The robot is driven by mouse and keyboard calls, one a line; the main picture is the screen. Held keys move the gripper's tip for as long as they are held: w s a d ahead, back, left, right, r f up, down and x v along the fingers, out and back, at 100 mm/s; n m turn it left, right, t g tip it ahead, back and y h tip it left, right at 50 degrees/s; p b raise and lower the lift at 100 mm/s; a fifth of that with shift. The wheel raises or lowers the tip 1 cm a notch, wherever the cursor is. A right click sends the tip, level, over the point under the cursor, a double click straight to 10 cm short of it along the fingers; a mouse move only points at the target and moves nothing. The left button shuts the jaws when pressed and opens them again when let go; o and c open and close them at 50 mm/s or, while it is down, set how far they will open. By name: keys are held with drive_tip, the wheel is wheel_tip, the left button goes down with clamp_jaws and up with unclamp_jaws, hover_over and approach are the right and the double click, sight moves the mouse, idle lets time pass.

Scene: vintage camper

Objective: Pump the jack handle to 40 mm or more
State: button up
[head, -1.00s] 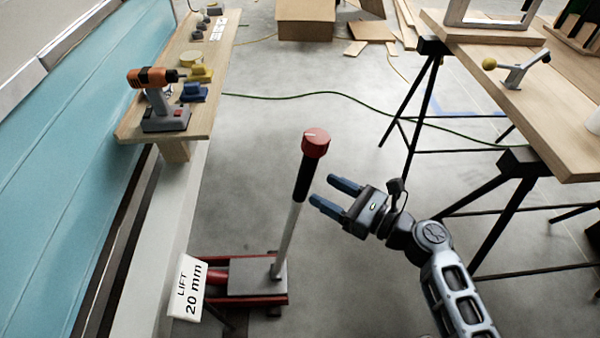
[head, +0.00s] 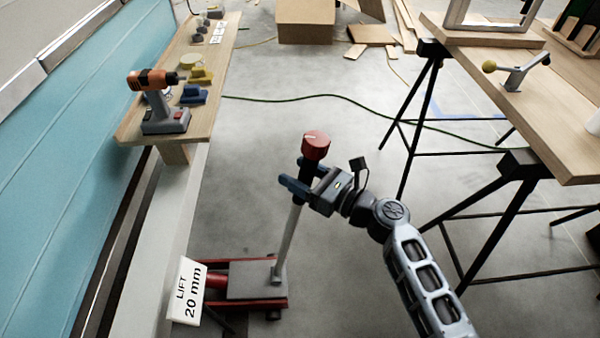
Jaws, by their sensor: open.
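The jack (head: 252,284) sits on the floor at the lower left, beside the camper's side. Its handle (head: 287,242) is a light rod with a dark grip and a red knob (head: 316,146) on top, leaning a little to the right. A white sign (head: 187,291) at the jack reads "LIFT 20 mm". My gripper (head: 291,174) is open, with its blue fingers on either side of the dark grip just below the red knob. The fingers and palm hide most of the grip, so I cannot tell whether they touch it.
A wooden shelf (head: 205,112) with an orange drill (head: 155,92) and small items runs along the blue camper wall (head: 60,180). A wooden workbench (head: 565,130) on black trestles (head: 505,190) stands right. A green cable (head: 330,96) crosses the floor. Floor between is clear.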

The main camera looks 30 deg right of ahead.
clamp_jaws()
idle(0.4)
